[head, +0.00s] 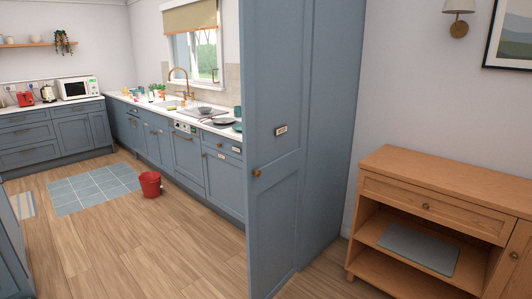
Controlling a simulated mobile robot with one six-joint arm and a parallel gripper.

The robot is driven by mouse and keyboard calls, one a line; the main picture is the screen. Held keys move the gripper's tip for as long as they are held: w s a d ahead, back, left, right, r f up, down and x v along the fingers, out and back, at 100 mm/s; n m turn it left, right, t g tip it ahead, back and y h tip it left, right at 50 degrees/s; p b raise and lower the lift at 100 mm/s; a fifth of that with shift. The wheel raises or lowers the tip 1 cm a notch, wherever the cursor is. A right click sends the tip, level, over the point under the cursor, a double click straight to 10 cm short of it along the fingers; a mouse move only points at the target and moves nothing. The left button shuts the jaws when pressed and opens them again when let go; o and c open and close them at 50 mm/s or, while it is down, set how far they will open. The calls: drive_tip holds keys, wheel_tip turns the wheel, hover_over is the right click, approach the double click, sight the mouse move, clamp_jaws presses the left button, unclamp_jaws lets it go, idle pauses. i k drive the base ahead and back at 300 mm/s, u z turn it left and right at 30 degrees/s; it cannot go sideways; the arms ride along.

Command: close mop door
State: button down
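A tall blue-grey door (272,210) stands in the middle of the head view, with a small brass knob (257,173) near its left edge. A small label (281,130) is on it, too small to read. The door appears swung open, its knob edge out toward me and its other edge at the tall blue cabinet (328,130). I see the door's outer face and the cabinet's side; the cabinet's inside is hidden behind the door. My gripper is not in view.
A wooden sideboard (440,185) with a grey mat (418,249) on its shelf stands at the right. A red bucket (150,184) stands on the floor at left, beside a blue tiled rug (95,188). Wooden floor (150,250) left of the door is clear.

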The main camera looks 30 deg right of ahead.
sight(275, 35)
drive_tip(key=z, duration=0.1)
drive_tip(key=i, duration=0.95)
drive_tip(key=u, duration=0.1)
